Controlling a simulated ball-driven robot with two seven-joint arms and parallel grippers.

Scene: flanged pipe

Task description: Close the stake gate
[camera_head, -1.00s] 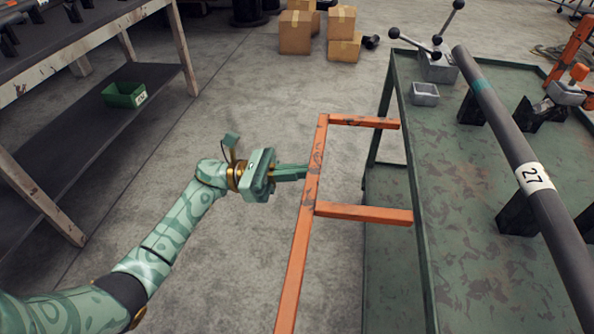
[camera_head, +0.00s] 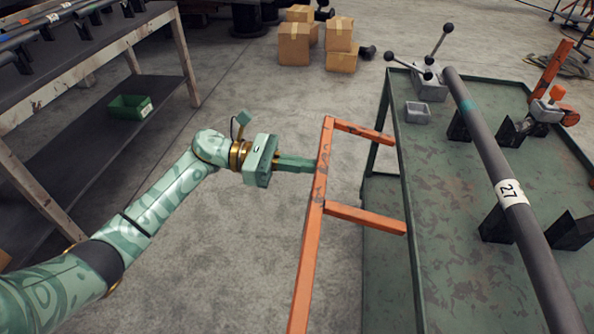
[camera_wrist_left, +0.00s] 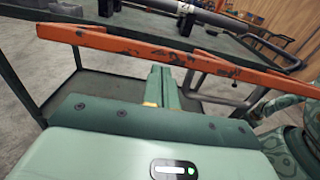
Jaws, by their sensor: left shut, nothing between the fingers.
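The stake gate is an orange, scuffed metal frame (camera_head: 311,235) with a long rail and two short bars that reach right to the green bench's side edge. The rail also crosses the left wrist view (camera_wrist_left: 140,48). My left gripper (camera_head: 312,164) is shut and empty, its fingertips at the left face of the rail near the upper bar. In the left wrist view the closed fingers (camera_wrist_left: 160,80) point at the rail and appear to touch it or nearly so. My right gripper is not seen in the head view; a green arm part shows at the right edge of the left wrist view.
The green bench (camera_head: 455,265) on the right carries a dark pipe (camera_head: 492,165) labelled 27, a grey box (camera_head: 418,112) and a lever clamp (camera_head: 429,80). A worn table (camera_head: 100,65) stands at left. Cardboard boxes (camera_head: 294,45) sit behind. Floor around my left arm is clear.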

